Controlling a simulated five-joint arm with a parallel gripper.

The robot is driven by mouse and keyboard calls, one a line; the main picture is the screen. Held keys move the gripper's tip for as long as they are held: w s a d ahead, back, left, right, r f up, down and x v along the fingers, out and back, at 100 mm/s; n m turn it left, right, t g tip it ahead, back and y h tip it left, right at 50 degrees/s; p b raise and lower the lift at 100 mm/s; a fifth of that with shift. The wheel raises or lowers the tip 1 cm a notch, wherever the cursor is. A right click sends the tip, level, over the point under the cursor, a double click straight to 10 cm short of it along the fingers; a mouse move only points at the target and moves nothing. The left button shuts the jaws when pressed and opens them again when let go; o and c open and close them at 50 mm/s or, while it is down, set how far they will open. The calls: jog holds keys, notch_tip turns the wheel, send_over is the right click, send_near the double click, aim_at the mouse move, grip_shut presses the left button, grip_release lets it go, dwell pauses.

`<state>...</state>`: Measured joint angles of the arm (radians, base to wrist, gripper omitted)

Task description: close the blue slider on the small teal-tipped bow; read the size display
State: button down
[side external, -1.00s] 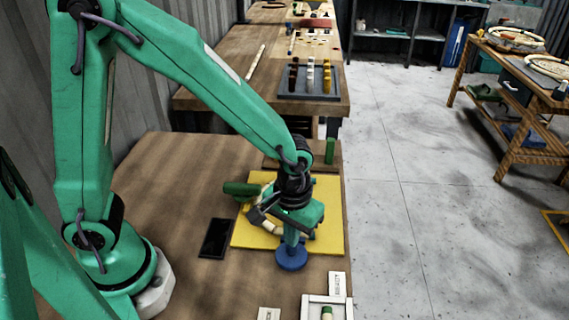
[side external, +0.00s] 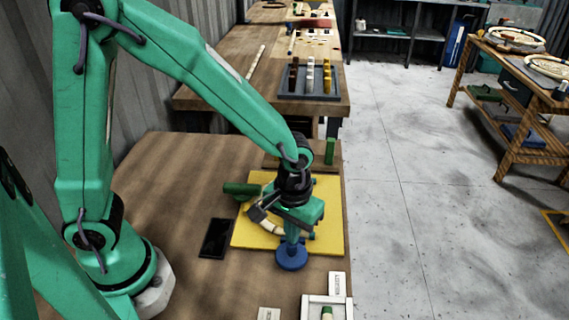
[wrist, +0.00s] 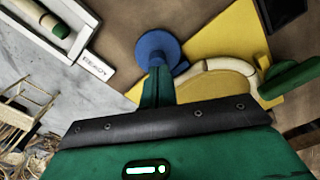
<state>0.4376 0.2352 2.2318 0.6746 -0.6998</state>
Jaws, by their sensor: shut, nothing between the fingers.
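My gripper (side external: 291,236) points down with its fingers shut and empty, right at the blue slider (side external: 291,259). The slider has a round blue disc, which also shows in the wrist view (wrist: 156,46) just beyond my fingers (wrist: 158,84). I cannot tell whether they touch it. The pale curved bow (side external: 267,225) lies on the yellow board (side external: 331,221), partly hidden by my gripper; in the wrist view it (wrist: 214,67) arcs right of the slider. A small teal tip (side external: 312,236) shows at its right. A dark flat panel (side external: 215,239), perhaps the size display, lies left of the board; no reading is legible.
A green roll-like block (side external: 241,189) sits at the board's upper left, and a green post (side external: 330,151) stands behind it. A white tray (side external: 346,305) with a green-tipped piece and a label card (side external: 337,284) are at the front right.

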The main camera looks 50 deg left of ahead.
jog(key=shift+w+a+f, duration=0.2)
jog(key=shift+w+a, duration=0.05)
dwell(1.2)
jog(key=shift+w+a, duration=0.15)
jog(key=shift+a, duration=0.05)
dwell(0.5)
jog(key=shift+r, duration=0.25)
notch_tip(320, 180, up, 7)
dwell(1.4)
jog(key=s+a+r+m+t, duration=0.1)
jog(key=s+a+r+t, duration=0.1)
jog(key=s+a+r, duration=0.2)
jog(key=s+a+r+m+t, duration=0.2)
jog(key=s+a+r+t, duration=0.1)
jog(key=s+a+r, duration=0.2)
jog(key=a+r, duration=0.2)
jog(key=a, duration=0.2)
jog(key=shift+s+a+r+t, duration=0.15)
jog(key=shift+s+a+t, duration=0.05)
jog(key=shift+a+t, duration=0.1)
